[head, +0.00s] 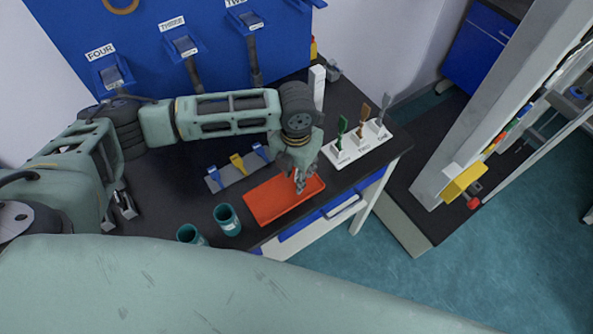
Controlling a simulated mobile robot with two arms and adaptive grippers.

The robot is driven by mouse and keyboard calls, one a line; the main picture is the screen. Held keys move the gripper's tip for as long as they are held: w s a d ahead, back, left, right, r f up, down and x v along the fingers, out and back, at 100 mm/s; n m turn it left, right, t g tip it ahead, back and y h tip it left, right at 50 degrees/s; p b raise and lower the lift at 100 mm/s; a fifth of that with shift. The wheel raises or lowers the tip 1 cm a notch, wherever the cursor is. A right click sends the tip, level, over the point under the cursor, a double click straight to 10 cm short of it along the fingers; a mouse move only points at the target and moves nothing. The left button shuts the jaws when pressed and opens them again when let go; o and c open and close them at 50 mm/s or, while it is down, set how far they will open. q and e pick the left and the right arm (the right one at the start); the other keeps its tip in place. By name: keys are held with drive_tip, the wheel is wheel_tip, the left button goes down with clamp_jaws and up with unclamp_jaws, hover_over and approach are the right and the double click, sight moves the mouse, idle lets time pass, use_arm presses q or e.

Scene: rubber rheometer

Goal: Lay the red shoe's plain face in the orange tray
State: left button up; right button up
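The orange tray (262,205) lies on the dark bench top near its front edge. My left gripper (299,187) points down over the tray's right end, with its fingertips low, close to the tray. I cannot tell whether the fingers touch the tray, or whether they are open or shut on something. I cannot make out a red shoe in or beside the tray; anything small between the fingers is hidden or too small to tell.
Two teal cups (228,220) stand left of the tray. A grey rack with blue and yellow pieces (237,161) lies behind it. A white stand (377,140) with several upright tools is at the right. A yellow block (463,183) with a red knob (473,203) sits farther right.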

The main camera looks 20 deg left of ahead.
sight(297, 171)
use_arm(q)
wheel_tip(297, 171, up, 12)
drive_tip(key=b, duration=0.3)
drive_tip(key=shift+r, duration=0.15)
